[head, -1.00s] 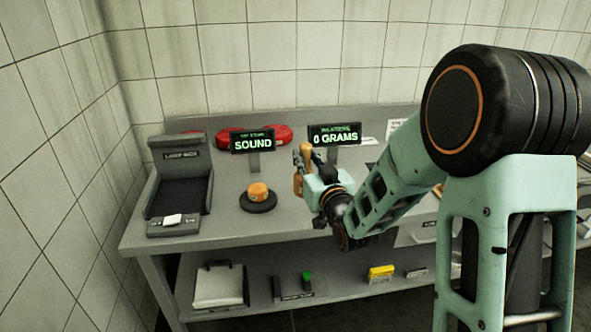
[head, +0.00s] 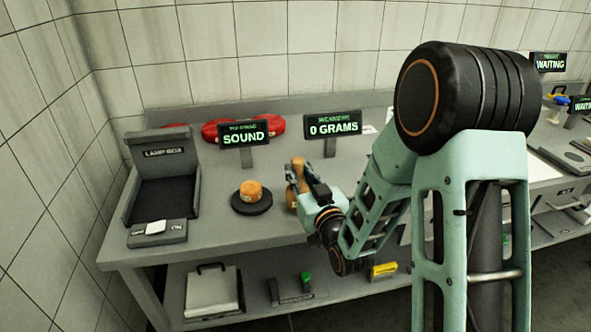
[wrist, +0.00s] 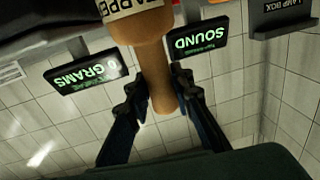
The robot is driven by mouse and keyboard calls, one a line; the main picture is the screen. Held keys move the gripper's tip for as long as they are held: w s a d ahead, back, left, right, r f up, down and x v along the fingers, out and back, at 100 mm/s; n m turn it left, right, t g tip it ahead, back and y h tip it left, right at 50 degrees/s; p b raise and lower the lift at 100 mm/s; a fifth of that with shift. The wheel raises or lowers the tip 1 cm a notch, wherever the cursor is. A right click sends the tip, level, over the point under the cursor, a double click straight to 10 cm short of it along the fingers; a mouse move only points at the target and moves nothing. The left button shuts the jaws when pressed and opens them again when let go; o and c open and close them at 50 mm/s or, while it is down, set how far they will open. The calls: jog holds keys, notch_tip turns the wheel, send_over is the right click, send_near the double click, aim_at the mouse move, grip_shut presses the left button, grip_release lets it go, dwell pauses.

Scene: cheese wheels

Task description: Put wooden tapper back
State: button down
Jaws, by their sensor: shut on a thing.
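The wooden tapper (head: 297,178) is a light brown mallet-like piece. My gripper (head: 302,182) is shut on it, to the right of the round orange cheese on its dark stand in the head view. In the wrist view the tapper (wrist: 156,70) hangs between the two dark fingers of my gripper (wrist: 158,92). A pale label with dark letters shows on its thick end at the top edge, where the piece is cut off. Whether its lower end touches the bench is hard to tell.
The orange cheese (head: 250,191) sits left of the gripper. The SOUND sign (head: 243,133) and 0 GRAMS sign (head: 332,126) stand behind. The lamp box (head: 160,190) is at the left. Red wheels (head: 268,124) lie at the back.

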jog(key=shift+s, duration=0.1)
jog(key=shift+f, duration=0.15)
jog(key=c, duration=1.7)
grip_release()
jog(key=shift+s+d, duration=0.1)
jog(key=p+v, duration=0.1)
jog(key=v, duration=0.1)
jog(key=p+v, duration=0.1)
jog(key=v, duration=0.2)
jog(key=shift+s+r, duration=0.15)
jog(key=shift+r, duration=0.1)
jog(key=shift+s+d+p, duration=0.15)
jog(key=shift+s+p, duration=0.1)
jog(key=shift+p, duration=0.55)
jog(key=shift+s+p, duration=0.1)
jog(key=shift+p, duration=0.85)
jog(key=shift+s+d+p, duration=0.1)
jog(key=shift+p, duration=0.45)
